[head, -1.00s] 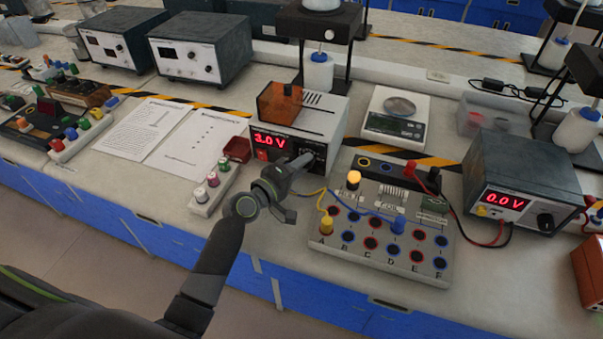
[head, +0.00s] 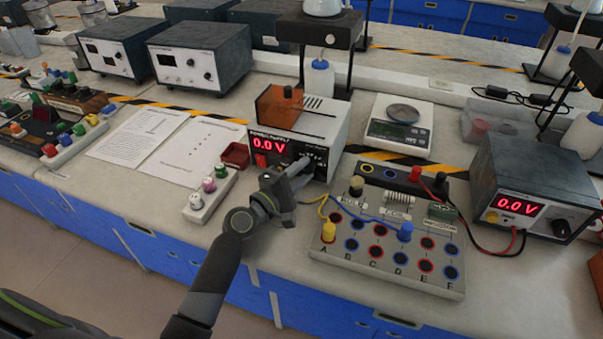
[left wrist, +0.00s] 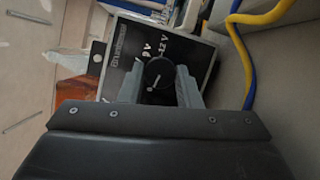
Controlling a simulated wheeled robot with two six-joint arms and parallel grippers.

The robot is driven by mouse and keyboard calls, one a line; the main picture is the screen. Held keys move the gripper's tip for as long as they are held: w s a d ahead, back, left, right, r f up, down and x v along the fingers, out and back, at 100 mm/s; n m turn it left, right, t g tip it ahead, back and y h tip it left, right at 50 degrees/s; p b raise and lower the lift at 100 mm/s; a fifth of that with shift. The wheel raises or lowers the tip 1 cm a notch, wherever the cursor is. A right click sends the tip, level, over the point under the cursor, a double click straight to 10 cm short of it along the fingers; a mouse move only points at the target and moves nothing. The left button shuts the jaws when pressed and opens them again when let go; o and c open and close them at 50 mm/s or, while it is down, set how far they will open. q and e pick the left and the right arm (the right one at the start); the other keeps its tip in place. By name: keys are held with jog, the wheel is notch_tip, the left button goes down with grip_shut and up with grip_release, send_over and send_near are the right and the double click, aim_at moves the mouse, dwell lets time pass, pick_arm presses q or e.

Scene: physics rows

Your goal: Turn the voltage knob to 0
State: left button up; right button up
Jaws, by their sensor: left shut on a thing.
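The power supply (head: 316,127) is a white box with a black front panel, and its red display (head: 268,144) reads 0.0 V. My left gripper (head: 297,169) is at the right part of that panel and largely hides the knob in the head view. In the left wrist view the black round voltage knob (left wrist: 158,75) sits between the two grey fingers of the gripper (left wrist: 160,85), which is shut on it. A light pointer mark shows on the knob. My right gripper is not in view.
A board with coloured sockets, a yellow plug and a blue plug (head: 385,245) lies right of the gripper. A second supply (head: 530,190) at the right reads 0.0 V.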

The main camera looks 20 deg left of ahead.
pick_arm(q)
jog(key=o, duration=1)
jog(key=shift+c, duration=0.2)
jog(key=b+v, duration=0.1)
jog(key=v, duration=0.6)
jog(key=shift+s+a, duration=0.1)
jog(key=shift+s, duration=0.15)
jog(key=shift+r, duration=0.1)
